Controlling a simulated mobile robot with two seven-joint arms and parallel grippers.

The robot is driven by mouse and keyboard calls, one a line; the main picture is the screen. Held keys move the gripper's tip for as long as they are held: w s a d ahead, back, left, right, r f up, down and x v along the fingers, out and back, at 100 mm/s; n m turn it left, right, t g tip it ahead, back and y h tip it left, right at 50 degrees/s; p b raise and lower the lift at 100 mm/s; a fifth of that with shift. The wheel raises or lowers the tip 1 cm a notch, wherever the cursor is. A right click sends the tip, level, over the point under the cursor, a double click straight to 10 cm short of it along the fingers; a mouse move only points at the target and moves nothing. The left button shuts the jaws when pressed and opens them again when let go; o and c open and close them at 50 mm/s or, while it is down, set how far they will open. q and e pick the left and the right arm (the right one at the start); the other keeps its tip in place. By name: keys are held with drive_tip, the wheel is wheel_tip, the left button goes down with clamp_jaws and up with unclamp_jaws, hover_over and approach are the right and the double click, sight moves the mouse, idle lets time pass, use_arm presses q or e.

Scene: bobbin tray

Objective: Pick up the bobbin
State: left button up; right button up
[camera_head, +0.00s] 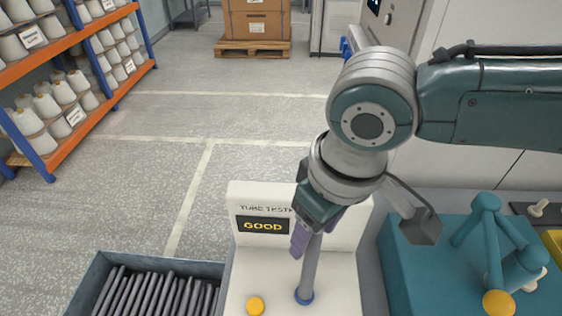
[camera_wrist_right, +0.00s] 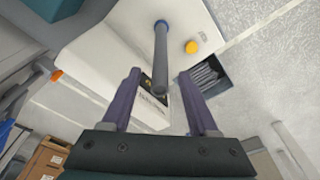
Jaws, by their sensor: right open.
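A slim grey tube, the likeliest bobbin (camera_head: 311,268), stands upright on a blue seat on the white tube tester (camera_head: 350,225), whose screen reads GOOD. My right gripper (camera_head: 302,240) is at the tube's upper part in the head view, with one purple finger in front and the other mostly hidden. In the right wrist view the gripper (camera_wrist_right: 159,73) is open, and the grey tube (camera_wrist_right: 161,60) runs between its two purple fingers with a gap on both sides. My left gripper is not in view.
A grey tray (camera_head: 92,278) at the lower left holds several grey tubes. A yellow button (camera_head: 255,306) is on the tester beside the tube. A teal box (camera_head: 400,265) with a teal tube frame is at the right. Shelves of cones (camera_head: 60,110) stand at the back left.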

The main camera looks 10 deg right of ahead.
clamp_jaws()
idle(0.4)
idle(0.9)
